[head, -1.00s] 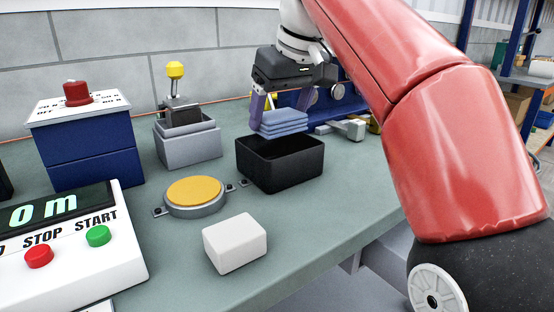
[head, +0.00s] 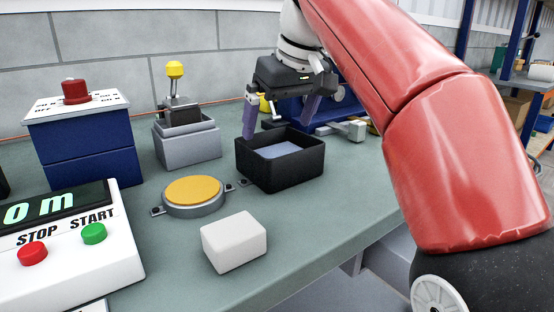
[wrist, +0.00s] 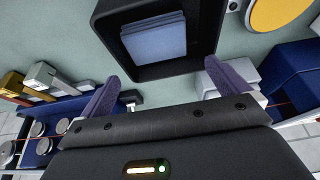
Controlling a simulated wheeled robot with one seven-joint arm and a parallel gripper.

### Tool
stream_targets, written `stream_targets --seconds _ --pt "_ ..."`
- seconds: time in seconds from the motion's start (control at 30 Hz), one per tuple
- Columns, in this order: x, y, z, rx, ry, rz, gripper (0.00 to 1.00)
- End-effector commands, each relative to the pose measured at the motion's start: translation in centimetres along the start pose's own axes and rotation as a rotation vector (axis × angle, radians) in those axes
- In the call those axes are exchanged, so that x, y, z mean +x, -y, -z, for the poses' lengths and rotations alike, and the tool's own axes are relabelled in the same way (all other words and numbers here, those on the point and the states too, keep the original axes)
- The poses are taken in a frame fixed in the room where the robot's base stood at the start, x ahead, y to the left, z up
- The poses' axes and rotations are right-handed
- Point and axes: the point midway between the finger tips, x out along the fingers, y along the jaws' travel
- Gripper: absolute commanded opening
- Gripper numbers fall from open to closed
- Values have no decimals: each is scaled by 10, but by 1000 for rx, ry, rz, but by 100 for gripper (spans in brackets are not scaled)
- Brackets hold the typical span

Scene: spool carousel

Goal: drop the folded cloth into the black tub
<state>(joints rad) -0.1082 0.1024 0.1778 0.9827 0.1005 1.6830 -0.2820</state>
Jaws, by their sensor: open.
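The folded blue cloth (head: 277,150) lies inside the black tub (head: 280,178) on the bench. In the wrist view the cloth (wrist: 154,40) lies flat within the walls of the tub (wrist: 207,30). My gripper (head: 279,122) is open and empty, above the back part of the tub. Its two purple fingers are spread wide and do not touch the cloth. In the wrist view my gripper (wrist: 170,82) also shows its fingers apart, with nothing between them.
A yellow round button (head: 194,191) is left of the tub, and a white block (head: 234,242) is in front. A grey box with a yellow-knobbed lever (head: 187,140) stands behind left. A blue machine (head: 345,100) is behind the tub. Bench to the right front is clear.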

Motion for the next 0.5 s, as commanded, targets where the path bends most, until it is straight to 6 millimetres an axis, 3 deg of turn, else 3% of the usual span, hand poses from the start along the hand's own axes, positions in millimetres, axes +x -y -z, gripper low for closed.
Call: stream_targets --seconds 0.3,0.5 --pt "-55 0 2 1 -3 -1 100" --pt "-69 0 1 0 -2 -1 100"
